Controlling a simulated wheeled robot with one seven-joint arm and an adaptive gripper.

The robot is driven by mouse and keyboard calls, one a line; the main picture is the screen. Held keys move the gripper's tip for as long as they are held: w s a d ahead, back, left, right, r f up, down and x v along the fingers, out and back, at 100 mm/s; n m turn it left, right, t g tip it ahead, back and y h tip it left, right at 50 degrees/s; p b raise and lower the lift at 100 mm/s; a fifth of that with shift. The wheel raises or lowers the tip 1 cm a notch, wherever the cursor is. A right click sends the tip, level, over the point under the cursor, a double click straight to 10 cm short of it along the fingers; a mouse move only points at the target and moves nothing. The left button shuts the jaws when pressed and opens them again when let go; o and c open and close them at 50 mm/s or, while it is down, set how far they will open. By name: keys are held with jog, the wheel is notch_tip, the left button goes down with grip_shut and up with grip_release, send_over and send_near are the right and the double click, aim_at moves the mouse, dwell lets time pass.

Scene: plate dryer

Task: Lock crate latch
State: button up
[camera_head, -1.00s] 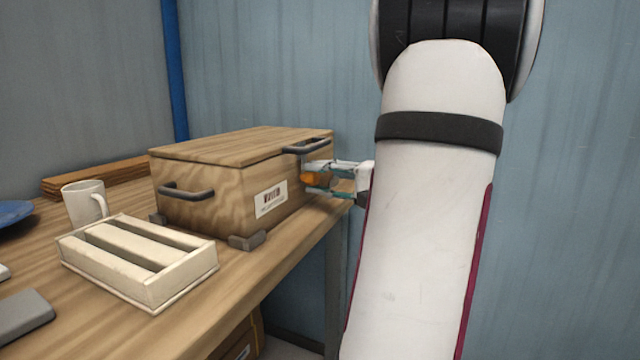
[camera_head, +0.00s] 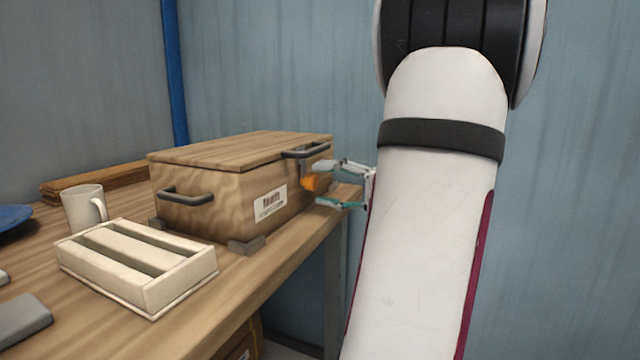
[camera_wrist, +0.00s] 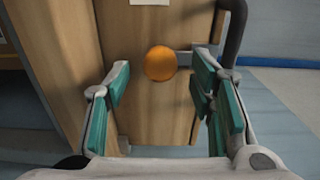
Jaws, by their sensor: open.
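The wooden crate (camera_head: 215,200) stands on the workbench with its lid down; its front carries a white label. An orange round knob, which looks like the latch (camera_head: 309,184), sits on the crate's right part below the dark lid handle (camera_head: 307,150). In the wrist view the orange knob (camera_wrist: 160,63) is just beyond and between the fingertips, with a grey bar to its right. My gripper (camera_wrist: 160,88) is open, its teal-padded fingers spread on both sides, with nothing held. In the head view my gripper (camera_head: 330,182) is right of the knob, apart from it.
A white slotted tray (camera_head: 140,268), a white mug (camera_head: 84,208) and a blue plate (camera_head: 12,216) are on the workbench (camera_head: 225,290) left of the crate. Wooden boards (camera_head: 95,178) lie behind. A blue wall is beyond the bench.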

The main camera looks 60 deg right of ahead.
jog(key=s, duration=0.9)
jog(key=shift+s+d, duration=0.35)
jog(key=shift+s, duration=0.05)
